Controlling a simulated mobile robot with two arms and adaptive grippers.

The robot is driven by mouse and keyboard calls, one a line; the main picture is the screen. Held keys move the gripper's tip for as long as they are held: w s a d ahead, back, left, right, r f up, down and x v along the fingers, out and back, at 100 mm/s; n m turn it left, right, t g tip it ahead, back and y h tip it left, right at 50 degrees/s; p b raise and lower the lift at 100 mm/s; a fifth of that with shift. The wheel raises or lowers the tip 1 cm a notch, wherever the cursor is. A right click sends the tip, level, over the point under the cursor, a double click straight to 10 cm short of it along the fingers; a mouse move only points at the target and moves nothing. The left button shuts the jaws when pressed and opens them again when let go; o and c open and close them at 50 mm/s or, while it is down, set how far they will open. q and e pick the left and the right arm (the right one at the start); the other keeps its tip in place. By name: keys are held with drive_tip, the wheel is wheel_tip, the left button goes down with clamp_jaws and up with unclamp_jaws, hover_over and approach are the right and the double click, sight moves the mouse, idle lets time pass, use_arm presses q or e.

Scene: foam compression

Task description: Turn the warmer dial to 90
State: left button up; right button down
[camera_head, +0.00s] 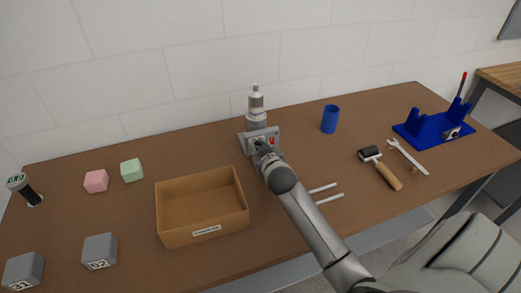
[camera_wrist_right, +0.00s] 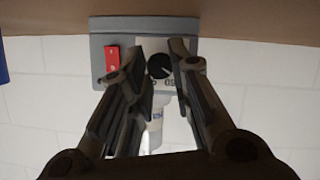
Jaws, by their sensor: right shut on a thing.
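The warmer (camera_head: 245,140) is a small grey box at the back middle of the table, with a white-capped bottle (camera_head: 256,103) standing in it. In the right wrist view the warmer's grey panel (camera_wrist_right: 103,38) shows a black round dial (camera_wrist_right: 159,68) with a white pointer mark and partly hidden printed numbers. A red switch (camera_wrist_right: 112,58) is beside it. My right gripper (camera_wrist_right: 158,50) has its fingers on both sides of the dial and is shut on it. In the head view my right gripper (camera_head: 262,149) covers the dial. My left gripper is not in view.
An open cardboard box (camera_head: 201,233) stands left of my right arm. Two white rods (camera_head: 328,198) lie just right of it. A blue cup (camera_head: 330,119), a roller (camera_head: 386,174), a wrench (camera_head: 408,157) and a blue stand (camera_head: 425,130) are farther right. Foam cubes (camera_head: 96,181) lie left.

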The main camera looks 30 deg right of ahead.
drive_tip(key=shift+f, duration=0.1)
drive_tip(key=shift+s+d+m+y+p, duration=0.15)
drive_tip(key=shift+m+y+p, duration=0.55)
drive_tip(key=shift+p, duration=0.45)
drive_tip(key=shift+m+y+p, duration=0.3)
drive_tip(key=shift+m+p, duration=0.25)
drive_tip(key=shift+m, duration=0.15)
drive_tip(key=shift+d+f+m+t+y, duration=0.15)
drive_tip(key=shift+m+t+y, duration=0.2)
drive_tip(key=shift+m, duration=0.25)
drive_tip(key=shift+f+m+y, duration=0.15)
drive_tip(key=shift+m+y, duration=0.3)
drive_tip(key=shift+m, duration=0.15)
drive_tip(key=shift+s+d+f+m+t+y+b, duration=0.1)
drive_tip(key=shift+f+m+t+y+b, duration=0.15)
drive_tip(key=shift+m+t+y+b, duration=0.45)
drive_tip(key=m+b, duration=0.1)
drive_tip(key=b, duration=0.1)
drive_tip(key=m+y+b, duration=0.1)
drive_tip(key=b, duration=0.1)
drive_tip(key=m+t+b, duration=0.1)
drive_tip(key=m+b, duration=0.1)
drive_tip(key=shift+f, duration=0.3)
drive_tip(key=shift+r+m+t+y+b, duration=0.2)
drive_tip(key=shift+m+y+b, duration=0.3)
drive_tip(key=shift+m+b, duration=0.7)
drive_tip(key=shift+b, duration=0.3)
